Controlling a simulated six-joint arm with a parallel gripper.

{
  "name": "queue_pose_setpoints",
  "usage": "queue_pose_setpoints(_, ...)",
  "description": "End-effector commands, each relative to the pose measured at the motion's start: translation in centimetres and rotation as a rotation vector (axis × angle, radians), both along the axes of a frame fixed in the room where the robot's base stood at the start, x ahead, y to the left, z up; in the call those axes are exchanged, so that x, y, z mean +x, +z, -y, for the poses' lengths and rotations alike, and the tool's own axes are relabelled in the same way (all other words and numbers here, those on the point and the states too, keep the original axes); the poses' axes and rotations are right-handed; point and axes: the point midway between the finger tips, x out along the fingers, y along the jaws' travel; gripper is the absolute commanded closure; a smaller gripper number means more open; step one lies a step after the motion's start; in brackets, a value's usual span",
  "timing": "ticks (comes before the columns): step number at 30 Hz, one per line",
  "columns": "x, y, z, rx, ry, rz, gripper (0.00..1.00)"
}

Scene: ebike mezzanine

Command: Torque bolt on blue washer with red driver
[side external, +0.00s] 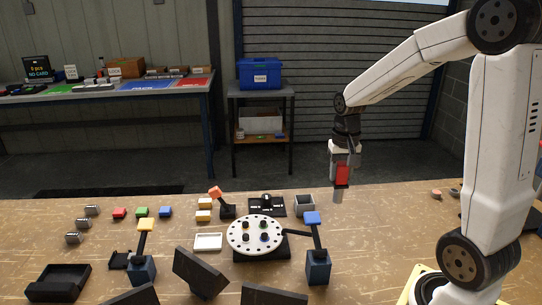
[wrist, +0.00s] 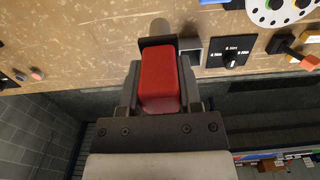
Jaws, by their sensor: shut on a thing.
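My gripper (side external: 342,163) is shut on the red driver (side external: 343,174), holding it upright with its grey tip down, above the table's back edge. In the wrist view the driver's red block (wrist: 159,82) fills the space between the fingers (wrist: 158,88). The white round plate (side external: 238,243) with holes around its rim stands on the table, left of and below my gripper in the side view. Several dark bolts stand on it; the washers are too small to tell apart there.
A black dial plate (wrist: 229,60) marked in Nm lies behind the round plate. A grey open box (side external: 305,205) is beside it. Blue-topped (side external: 318,267) and yellow-topped (side external: 143,269) posts flank the plate. Black angled panels (side external: 201,272) stand in front. Small coloured blocks lie left.

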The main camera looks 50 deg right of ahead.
Motion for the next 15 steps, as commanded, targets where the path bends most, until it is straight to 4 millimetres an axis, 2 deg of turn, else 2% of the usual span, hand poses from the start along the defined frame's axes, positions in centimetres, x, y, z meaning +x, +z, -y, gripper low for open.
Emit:
queue_pose_setpoints(1, 0.04, 0.04, 0.02, -0.001, 0.000, 0.001, 1.00)
queue_pose_setpoints(2, 0.04, 0.04, 0.01, -0.001, 0.000, 0.001, 0.62)
queue_pose_setpoints(3, 0.04, 0.04, 0.01, -0.001, 0.000, 0.001, 0.75)
queue_pose_setpoints(5, 0.04, 0.04, 0.01, -0.001, 0.000, 0.001, 0.94)
queue_pose_setpoints(6, 0.05, 0.04, 0.02, -0.001, 0.000, 0.001, 1.00)
queue_pose_setpoints(15, 0.08, 0.88, 0.04, -0.001, 0.000, 0.003, 1.00)
